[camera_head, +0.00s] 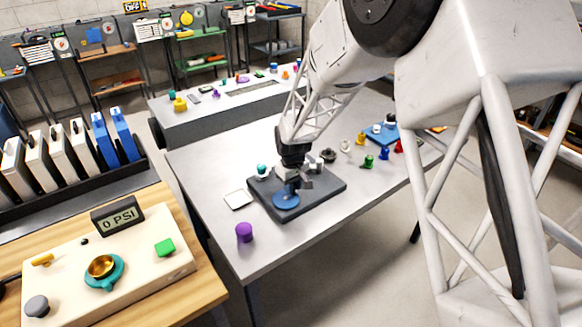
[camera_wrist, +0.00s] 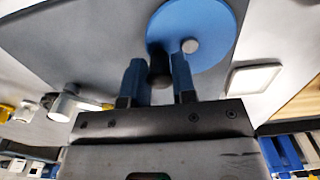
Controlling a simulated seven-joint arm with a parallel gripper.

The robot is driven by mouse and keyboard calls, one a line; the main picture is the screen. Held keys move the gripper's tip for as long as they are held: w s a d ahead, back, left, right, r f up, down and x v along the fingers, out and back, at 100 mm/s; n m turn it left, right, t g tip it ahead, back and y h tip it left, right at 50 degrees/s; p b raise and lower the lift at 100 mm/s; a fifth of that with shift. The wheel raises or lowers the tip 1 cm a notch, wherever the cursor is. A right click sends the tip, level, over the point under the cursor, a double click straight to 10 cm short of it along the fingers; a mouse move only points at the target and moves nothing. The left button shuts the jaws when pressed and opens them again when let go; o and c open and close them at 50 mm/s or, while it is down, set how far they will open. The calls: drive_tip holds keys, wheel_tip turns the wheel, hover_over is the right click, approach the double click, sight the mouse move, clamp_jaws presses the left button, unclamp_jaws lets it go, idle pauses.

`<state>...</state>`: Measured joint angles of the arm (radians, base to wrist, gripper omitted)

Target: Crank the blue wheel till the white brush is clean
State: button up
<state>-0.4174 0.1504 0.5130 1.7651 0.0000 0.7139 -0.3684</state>
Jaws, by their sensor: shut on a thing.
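The blue wheel (camera_head: 286,199) lies flat on a dark base board (camera_head: 325,190) on the grey table. It fills the top of the wrist view (camera_wrist: 215,30), with a grey round hub (camera_wrist: 189,46) on its face. My gripper (camera_head: 290,186) is right above the wheel. In the wrist view its two blue fingers (camera_wrist: 159,82) stand either side of a dark knob (camera_wrist: 159,66) at the wheel's rim and are shut on it. Pale grey blocks show on the board behind my gripper, partly hidden. I cannot make out the white brush for sure.
A purple cylinder (camera_head: 244,232) and a white square plate (camera_head: 238,199) are left of the board. Several small coloured pieces stand at the table's right, including a green one (camera_head: 367,161). A console reading "0 PSI" (camera_head: 117,215) is at front left. The table's front is clear.

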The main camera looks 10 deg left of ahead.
drive_tip(key=shift+w+a+r, duration=0.1)
drive_tip(key=shift+w+a, duration=0.15)
drive_tip(key=shift+a, duration=0.3)
drive_tip(key=o, duration=0.6)
drive_tip(key=shift+r, duration=0.1)
drive_tip(key=shift+r, duration=3.35)
